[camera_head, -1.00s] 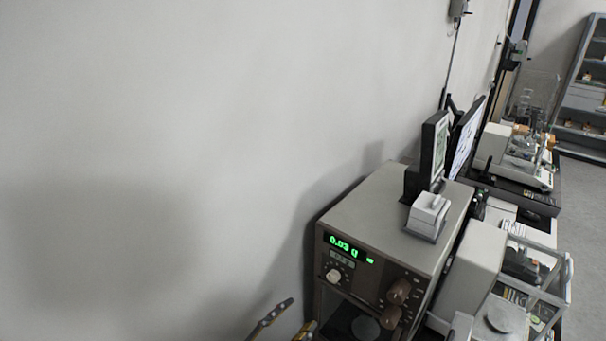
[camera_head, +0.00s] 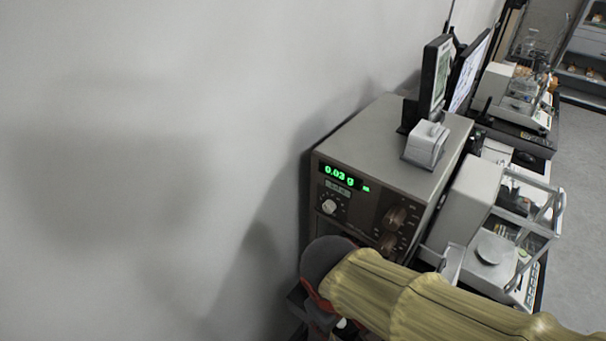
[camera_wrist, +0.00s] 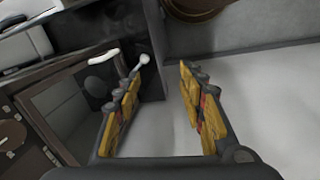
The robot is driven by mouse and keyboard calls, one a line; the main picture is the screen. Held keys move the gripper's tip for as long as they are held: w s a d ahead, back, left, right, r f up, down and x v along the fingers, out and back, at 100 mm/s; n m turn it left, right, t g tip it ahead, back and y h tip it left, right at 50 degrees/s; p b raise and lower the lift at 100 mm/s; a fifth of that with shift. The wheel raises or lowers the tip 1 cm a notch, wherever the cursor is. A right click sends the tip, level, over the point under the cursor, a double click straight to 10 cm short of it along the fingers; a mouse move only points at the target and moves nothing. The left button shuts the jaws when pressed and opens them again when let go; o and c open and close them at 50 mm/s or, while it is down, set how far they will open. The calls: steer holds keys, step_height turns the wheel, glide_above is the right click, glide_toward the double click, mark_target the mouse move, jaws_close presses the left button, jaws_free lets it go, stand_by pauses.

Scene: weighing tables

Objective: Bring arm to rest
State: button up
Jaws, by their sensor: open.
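My gripper (camera_wrist: 160,108) is open and empty in the wrist view, with its two yellow-padded fingers spread apart. A pale floor or wall surface shows between and beyond the fingers. In the head view, part of my arm crosses the lower right, in front of the brown balance (camera_head: 385,150); the fingers are not visible there. The balance's green display reads 0.03 g. In the wrist view, a dark-framed opening (camera_wrist: 78,95) lies left of the fingers, with a white handle-like piece at its top.
A white box (camera_head: 427,143) and a small screen (camera_head: 435,75) stand on the balance. To its right is another weighing device with a round pan (camera_head: 490,249). More instruments (camera_head: 520,100) stand farther back. A bare wall (camera_head: 150,150) fills the left; open floor (camera_head: 585,200) lies at the right.

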steer(key=w+d+r+m+t+y+b, duration=0.1)
steer(key=d+r+m+t, duration=0.3)
steer(key=d+r+m, duration=0.4)
steer(key=d+b, duration=0.1)
steer(key=d, duration=0.3)
steer(key=shift+w+r+b, duration=0.2)
steer(key=shift+w+b, duration=0.1)
steer(key=shift+b, duration=0.1)
stand_by(0.8)
